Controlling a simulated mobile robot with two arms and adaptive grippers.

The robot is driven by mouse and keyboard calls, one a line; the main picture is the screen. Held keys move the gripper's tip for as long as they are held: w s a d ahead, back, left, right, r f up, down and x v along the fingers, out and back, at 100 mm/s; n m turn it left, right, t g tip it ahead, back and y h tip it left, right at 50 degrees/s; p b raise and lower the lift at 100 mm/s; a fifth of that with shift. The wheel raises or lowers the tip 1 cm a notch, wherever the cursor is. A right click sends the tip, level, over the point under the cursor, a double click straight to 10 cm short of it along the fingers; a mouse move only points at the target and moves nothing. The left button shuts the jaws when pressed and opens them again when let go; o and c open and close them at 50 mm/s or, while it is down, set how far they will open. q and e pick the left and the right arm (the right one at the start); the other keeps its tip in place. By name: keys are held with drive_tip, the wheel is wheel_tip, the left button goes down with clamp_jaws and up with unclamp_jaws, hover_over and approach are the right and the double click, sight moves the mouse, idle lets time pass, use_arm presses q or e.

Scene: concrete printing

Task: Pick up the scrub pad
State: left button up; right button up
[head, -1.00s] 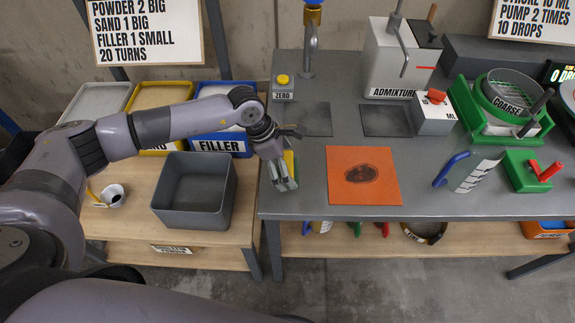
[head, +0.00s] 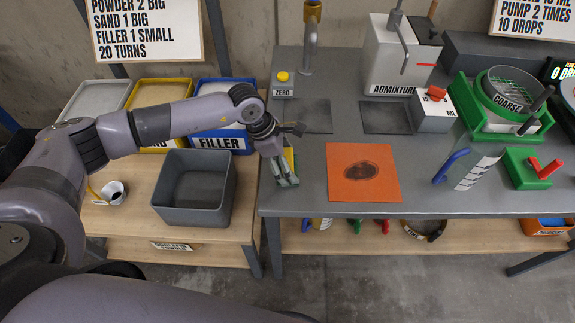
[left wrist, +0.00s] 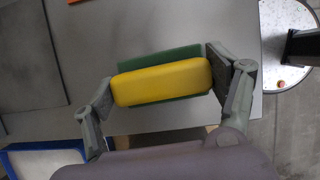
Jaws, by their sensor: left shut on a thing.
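The scrub pad (left wrist: 162,82) has a yellow block on a green base. In the left wrist view it lies between the two fingers of my left gripper (left wrist: 160,86), which is shut on its ends. In the head view my left gripper (head: 286,172) is at the left edge of the grey table and hides most of the pad; a yellow and green strip of the pad (head: 290,158) shows beside the fingers. I cannot tell whether the pad touches the table. My right gripper is not in view.
The grey table (head: 360,209) holds an orange mat (head: 388,190) with a dark stain, right of the gripper. A grey bin (head: 205,217) sits on the lower wooden table at left. The table's front edge is close.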

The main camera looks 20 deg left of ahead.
use_arm(q)
drive_tip(key=shift+r, duration=0.1)
wheel_tip(320, 180, up, 20)
drive_tip(key=b, duration=0.4)
drive_tip(key=o, duration=0.6)
drive_tip(key=c, duration=0.5)
